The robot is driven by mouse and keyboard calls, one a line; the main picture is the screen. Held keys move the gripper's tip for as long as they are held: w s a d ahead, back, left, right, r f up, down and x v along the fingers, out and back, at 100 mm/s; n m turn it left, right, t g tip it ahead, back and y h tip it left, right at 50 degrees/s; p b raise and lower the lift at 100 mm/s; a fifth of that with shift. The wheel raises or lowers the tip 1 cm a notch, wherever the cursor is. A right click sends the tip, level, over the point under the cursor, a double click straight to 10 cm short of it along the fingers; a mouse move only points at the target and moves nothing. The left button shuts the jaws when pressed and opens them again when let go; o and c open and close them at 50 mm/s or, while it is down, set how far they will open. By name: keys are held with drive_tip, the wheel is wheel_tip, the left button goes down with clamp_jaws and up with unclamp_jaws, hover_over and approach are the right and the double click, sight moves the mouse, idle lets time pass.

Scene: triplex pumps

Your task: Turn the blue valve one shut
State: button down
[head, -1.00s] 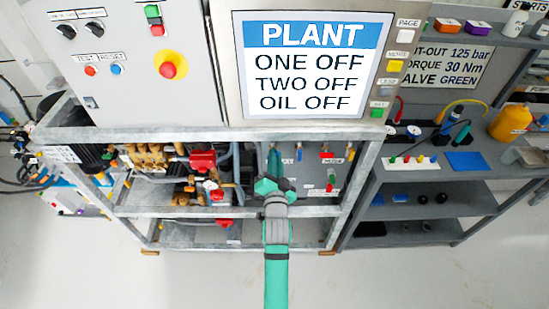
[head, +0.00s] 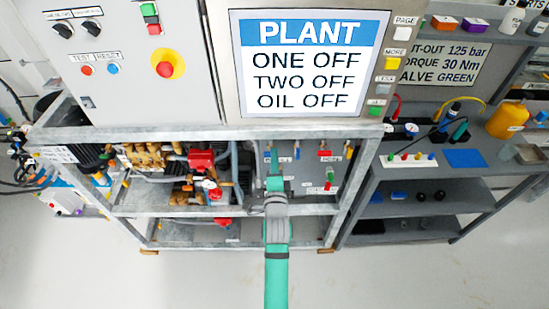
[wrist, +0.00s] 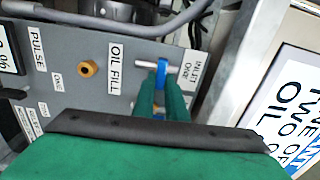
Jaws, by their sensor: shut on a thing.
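The blue valve handle (wrist: 162,72) is beside the INLET ONE label (wrist: 190,78) in the wrist view. It sits on a short silver rod or pipe on the grey panel. My gripper (wrist: 164,100) has its two green fingers closed around the handle, hiding its lower part. In the picture the visible blue part stands across the silver rod; its exact angle is hard to judge. In the head view my gripper (head: 274,180) reaches up to the grey panel (head: 312,178) inside the frame and covers most of this valve.
The plant screen (head: 310,62) reads ONE OFF, TWO OFF, OIL OFF. Another blue handle (head: 297,152) and a red one (head: 324,153) sit to the right. A brass fitting (wrist: 87,68) is by the OIL FILL label. Frame rails (head: 225,210) run around my arm.

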drive_tip(key=shift+m, duration=0.3)
idle(0.4)
drive_tip(key=c, duration=1.8)
unclamp_jaws()
drive_tip(key=s, duration=1.1)
drive_tip(key=s+f+n+g, duration=0.1)
drive_tip(key=s+n, duration=0.8)
drive_tip(key=s, duration=0.9)
drive_tip(key=s+a+f+n+g, duration=0.1)
drive_tip(key=s+f+n, duration=0.2)
drive_tip(key=s+n, duration=0.6)
drive_tip(key=s, duration=1)
drive_tip(key=shift+a+f+g, duration=0.2)
drive_tip(key=shift+f+g, duration=0.1)
